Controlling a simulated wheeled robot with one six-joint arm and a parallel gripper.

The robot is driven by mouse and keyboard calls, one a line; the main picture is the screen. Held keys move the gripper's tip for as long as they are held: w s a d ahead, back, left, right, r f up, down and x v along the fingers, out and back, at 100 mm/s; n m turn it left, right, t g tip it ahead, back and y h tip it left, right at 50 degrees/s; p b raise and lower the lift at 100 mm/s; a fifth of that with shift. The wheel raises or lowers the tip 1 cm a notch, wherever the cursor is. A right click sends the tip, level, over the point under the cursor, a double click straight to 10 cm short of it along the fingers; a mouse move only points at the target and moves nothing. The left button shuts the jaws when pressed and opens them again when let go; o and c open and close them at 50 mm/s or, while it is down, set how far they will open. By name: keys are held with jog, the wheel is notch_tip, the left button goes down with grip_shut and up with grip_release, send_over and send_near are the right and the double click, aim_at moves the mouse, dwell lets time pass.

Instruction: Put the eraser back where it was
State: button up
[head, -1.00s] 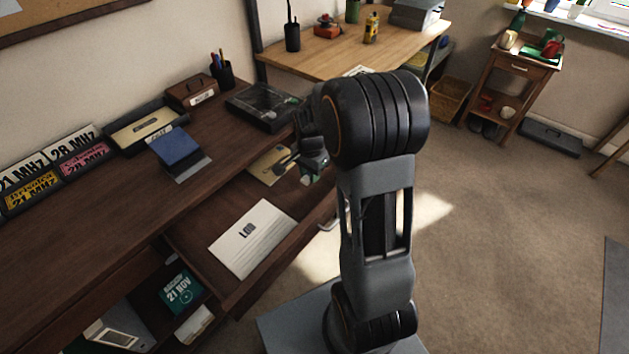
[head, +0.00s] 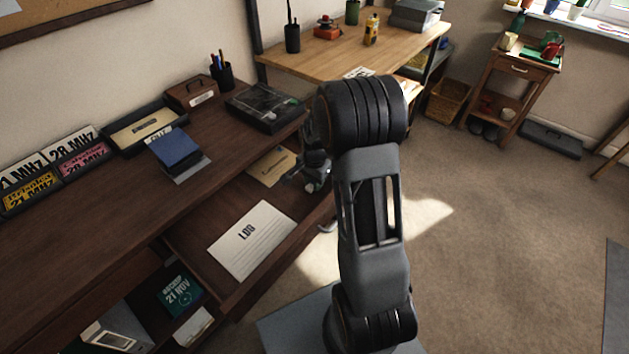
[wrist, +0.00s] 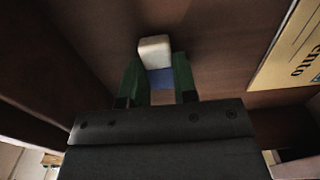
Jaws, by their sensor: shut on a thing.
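The eraser (wrist: 155,50) is a small white block with a blue sleeve. In the wrist view it sits between the green fingers of my gripper (wrist: 157,82), which is shut on it. The white end points away from the gripper. In the head view my gripper (head: 300,183) is over the far end of the open drawer (head: 207,277), beside a tan envelope (head: 274,167). A small pale patch at the fingertips there looks like the eraser. The wrist view shows brown wood beneath the eraser; I cannot tell whether they touch.
A white LOG pad (head: 252,240) lies in the near part of the drawer. The desktop above holds a blue box (head: 175,148), a dark tray (head: 265,107) and a pen cup (head: 222,76). Drawer walls flank my gripper. Brown floor lies open to the right.

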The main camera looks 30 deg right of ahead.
jog(key=shift+f, duration=0.15)
jog(key=o, duration=0.8)
notch_tip(320, 180, up, 12)
jog(key=p, duration=0.2)
jog(key=s+a+r+n+t, duration=0.1)
jog(key=s+a+r+n, duration=0.1)
jog(key=s+a+n, duration=0.1)
jog(key=s+a+r+n+t, duration=0.1)
jog(key=s+a+r+n, duration=0.1)
jog(key=s+n, duration=0.3)
jog(key=s+a+r+n+t, duration=0.1)
jog(key=s+a+n, duration=0.3)
jog(key=s, duration=0.4)
jog(key=shift+a+r+n, duration=0.3)
jog(key=shift+r+n, duration=0.2)
jog(key=shift+r, duration=0.05)
